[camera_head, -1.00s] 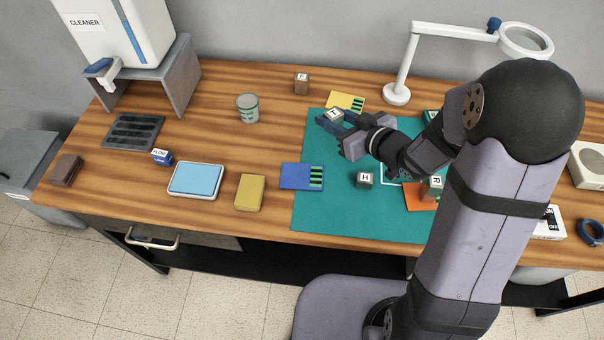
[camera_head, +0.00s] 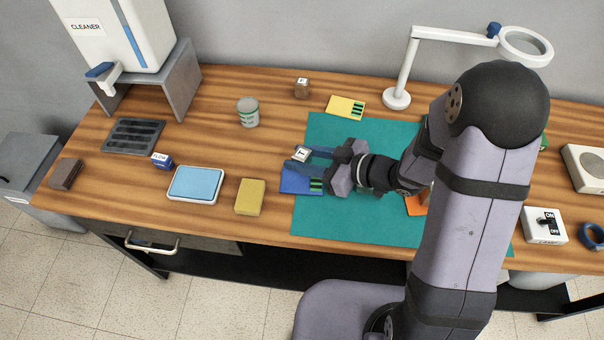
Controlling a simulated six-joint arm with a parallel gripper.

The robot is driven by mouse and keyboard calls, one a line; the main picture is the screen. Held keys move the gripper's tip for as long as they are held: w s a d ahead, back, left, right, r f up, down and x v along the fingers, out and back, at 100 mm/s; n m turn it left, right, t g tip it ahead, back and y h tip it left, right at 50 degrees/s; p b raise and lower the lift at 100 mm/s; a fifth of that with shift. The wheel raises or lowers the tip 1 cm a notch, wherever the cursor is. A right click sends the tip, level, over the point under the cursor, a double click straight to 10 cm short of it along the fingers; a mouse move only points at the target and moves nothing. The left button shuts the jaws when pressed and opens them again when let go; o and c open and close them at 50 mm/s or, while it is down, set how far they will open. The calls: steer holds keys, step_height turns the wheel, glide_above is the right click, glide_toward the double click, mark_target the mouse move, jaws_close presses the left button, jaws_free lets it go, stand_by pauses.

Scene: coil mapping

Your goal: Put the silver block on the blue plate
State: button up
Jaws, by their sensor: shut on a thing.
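The silver block (camera_head: 300,153) has a white, lettered top face and sits between the fingers of my gripper (camera_head: 304,160). My gripper is shut on it and reaches in from the right. The blue plate (camera_head: 291,183), a flat card with green stripes at its right end, lies partly on the left edge of the green mat. The block appears over the far side of the plate, seemingly above it; the exact height is hard to tell. The fingers hide part of the plate's far edge.
The green mat (camera_head: 330,225) is clear in front. A yellow plate (camera_head: 341,105) and brown block (camera_head: 301,88) stand behind. A yellow sponge (camera_head: 250,196) and light-blue pad (camera_head: 195,183) lie left. My arm mostly covers an orange plate (camera_head: 414,206). A lamp (camera_head: 397,97) stands at the back.

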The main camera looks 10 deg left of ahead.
mark_target(302, 180)
steer(key=shift+f, duration=3.35)
steer(key=shift+f, duration=0.2)
steer(key=o, duration=1.2)
steer(key=shift+c, duration=0.2)
steer(key=shift+r, duration=0.2)
steer(key=shift+d, duration=0.1)
steer(key=v, duration=1.2)
steer(key=shift+s+b, duration=0.1)
steer(key=shift+b, duration=0.3)
